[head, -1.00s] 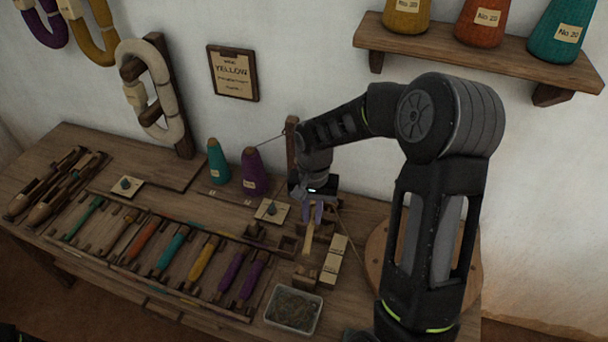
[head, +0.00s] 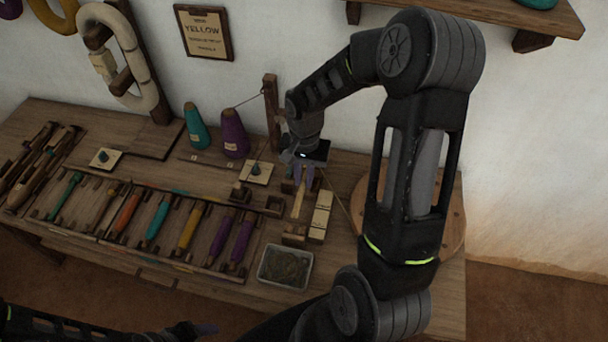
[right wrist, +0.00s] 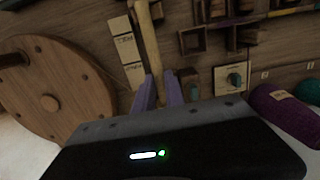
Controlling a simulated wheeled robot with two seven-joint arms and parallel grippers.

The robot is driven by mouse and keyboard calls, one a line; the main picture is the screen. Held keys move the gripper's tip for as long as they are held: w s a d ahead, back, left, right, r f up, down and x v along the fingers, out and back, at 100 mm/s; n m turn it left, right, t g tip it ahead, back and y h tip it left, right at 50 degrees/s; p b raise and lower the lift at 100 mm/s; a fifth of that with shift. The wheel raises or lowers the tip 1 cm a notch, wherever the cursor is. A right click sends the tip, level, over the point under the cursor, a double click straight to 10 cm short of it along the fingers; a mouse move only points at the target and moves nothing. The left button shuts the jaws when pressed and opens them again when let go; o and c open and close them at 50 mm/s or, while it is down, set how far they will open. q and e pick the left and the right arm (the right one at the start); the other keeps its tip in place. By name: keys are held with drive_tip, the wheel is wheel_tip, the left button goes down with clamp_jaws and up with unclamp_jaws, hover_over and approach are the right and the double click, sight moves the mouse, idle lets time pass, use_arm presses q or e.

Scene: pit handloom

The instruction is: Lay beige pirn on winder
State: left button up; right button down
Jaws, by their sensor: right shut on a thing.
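The beige pirn (head: 298,203) is a slim pale stick below my right gripper (head: 303,176). It also shows in the right wrist view (right wrist: 148,38), reaching away from the fingertips (right wrist: 160,86). My right gripper is shut on its near end, low over the bench's right part. The winder has a round wooden wheel (right wrist: 48,92), partly behind my right arm in the head view, and small wooden blocks (head: 294,235) by the pirn. I cannot tell whether the pirn touches the blocks. My left gripper (head: 205,329) is at the bottom edge, dark, its jaw state unclear.
A tray (head: 262,276) stands in front of the winder. Pale labelled blocks (head: 320,217) lie right of the pirn. A rack (head: 100,237) of coloured pirns fills the bench's middle. A purple cone (head: 234,135), a teal cone (head: 196,128) and a post (head: 271,112) stand behind.

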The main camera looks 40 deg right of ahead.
drive_tip(key=shift+f+b, duration=2.55)
drive_tip(key=shift+f, duration=1)
drive_tip(key=c, duration=1)
unclamp_jaws()
drive_tip(key=shift+r+p, duration=2.85)
drive_tip(key=shift+r, duration=1.2)
